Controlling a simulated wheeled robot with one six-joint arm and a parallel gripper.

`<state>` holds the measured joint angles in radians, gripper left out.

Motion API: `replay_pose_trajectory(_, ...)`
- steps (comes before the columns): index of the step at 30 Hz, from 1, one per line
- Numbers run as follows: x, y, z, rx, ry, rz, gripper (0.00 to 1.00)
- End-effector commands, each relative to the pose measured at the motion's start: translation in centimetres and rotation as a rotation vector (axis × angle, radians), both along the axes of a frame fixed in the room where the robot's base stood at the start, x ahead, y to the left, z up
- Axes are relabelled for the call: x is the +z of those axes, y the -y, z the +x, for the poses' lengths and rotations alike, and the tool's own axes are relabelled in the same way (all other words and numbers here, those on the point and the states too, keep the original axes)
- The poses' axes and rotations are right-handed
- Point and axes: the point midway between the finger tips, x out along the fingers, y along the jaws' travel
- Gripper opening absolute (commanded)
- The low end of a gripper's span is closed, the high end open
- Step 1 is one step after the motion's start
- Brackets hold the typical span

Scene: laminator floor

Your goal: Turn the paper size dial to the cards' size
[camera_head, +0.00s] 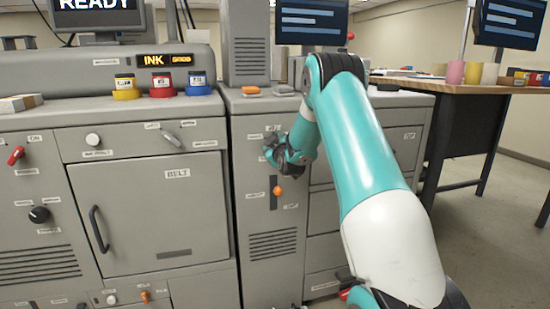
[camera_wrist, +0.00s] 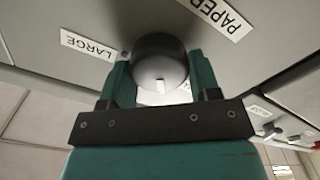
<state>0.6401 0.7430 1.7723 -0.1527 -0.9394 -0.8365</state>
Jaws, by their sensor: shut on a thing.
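The paper size dial (camera_wrist: 160,58) is a round dark grey knob with a pale pointer mark on its rim, in the wrist view. My gripper (camera_wrist: 161,75) has its two green fingers on either side of the knob and is shut on it. A label reading LARGE (camera_wrist: 88,44) lies to the left of the dial and one reading PAPER (camera_wrist: 222,15) to the upper right. In the head view my gripper (camera_head: 280,158) is at the front of the grey cabinet, and it hides the dial. The cards cannot be made out.
An orange lever (camera_head: 278,190) in a slot sits just below my gripper. The BELT door (camera_head: 150,215) with its black handle is to the left. A wooden table (camera_head: 455,86) with cups stands at the right, with open floor in front.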

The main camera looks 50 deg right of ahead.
Motion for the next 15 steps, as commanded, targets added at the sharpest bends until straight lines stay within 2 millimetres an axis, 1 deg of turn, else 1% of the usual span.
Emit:
replay_pose_trajectory(1, -0.52, -0.05, 0.05, 0.001, -0.017, -0.036, 0.33)
replay_pose_trajectory(9, -0.34, -0.1, 0.1, 0.001, -0.115, -0.192, 0.33)
replay_pose_trajectory(15, -0.23, -0.13, 0.12, 0.0, -0.158, -0.262, 0.33)
